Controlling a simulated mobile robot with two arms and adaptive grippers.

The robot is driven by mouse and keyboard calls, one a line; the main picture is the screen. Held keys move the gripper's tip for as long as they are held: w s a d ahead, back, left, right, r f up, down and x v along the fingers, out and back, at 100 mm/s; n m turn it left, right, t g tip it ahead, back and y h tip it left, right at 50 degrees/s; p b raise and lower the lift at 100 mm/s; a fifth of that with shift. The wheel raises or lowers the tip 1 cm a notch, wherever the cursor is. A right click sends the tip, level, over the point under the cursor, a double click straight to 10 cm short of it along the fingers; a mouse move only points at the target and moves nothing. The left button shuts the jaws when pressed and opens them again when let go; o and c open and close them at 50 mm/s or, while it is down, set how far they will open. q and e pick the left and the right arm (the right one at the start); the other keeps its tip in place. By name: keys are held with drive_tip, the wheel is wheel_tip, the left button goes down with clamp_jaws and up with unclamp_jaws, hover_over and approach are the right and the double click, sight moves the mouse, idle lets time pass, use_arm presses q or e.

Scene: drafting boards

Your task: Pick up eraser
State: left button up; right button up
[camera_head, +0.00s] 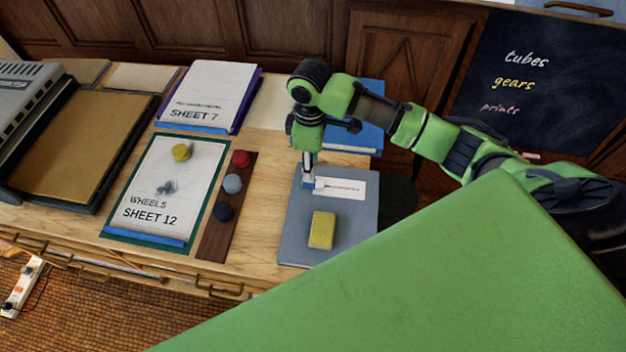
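A small blue and white block, which looks like an eraser (309,184), is at the near end of the white label on a grey folder (345,245). My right gripper (308,172) points straight down at this block, with its fingertips at or touching it. The fingers are small and seen nearly edge-on, so I cannot tell whether they are closed on it, or whether the block rests on the folder. A yellow block (321,230), like a sponge, lies on the same folder, nearer to me. My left gripper is not in view.
Left of the folder, a dark wooden strip (213,240) holds several round pieces. Beyond are a board marked SHEET 12 (140,190) with a yellow knob, and SHEET 7 (205,95). A blue folder (365,136) lies behind my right gripper. A chalkboard (545,75) stands back right.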

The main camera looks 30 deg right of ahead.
drive_tip(key=f, duration=0.2)
drive_tip(key=shift+w+f, duration=0.2)
drive_tip(key=shift+f, duration=0.15)
drive_tip(key=f, duration=0.1)
drive_tip(key=f+p, duration=0.1)
drive_tip(key=f, duration=0.1)
drive_tip(key=shift+w, duration=0.3)
drive_tip(key=shift+f+p, duration=0.4)
drive_tip(key=shift+f, duration=1)
drive_tip(key=c, duration=0.9)
drive_tip(key=shift+c, duration=0.9)
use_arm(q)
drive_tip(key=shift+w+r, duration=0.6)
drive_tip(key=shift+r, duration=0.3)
use_arm(e)
drive_tip(key=shift+w+r, duration=0.1)
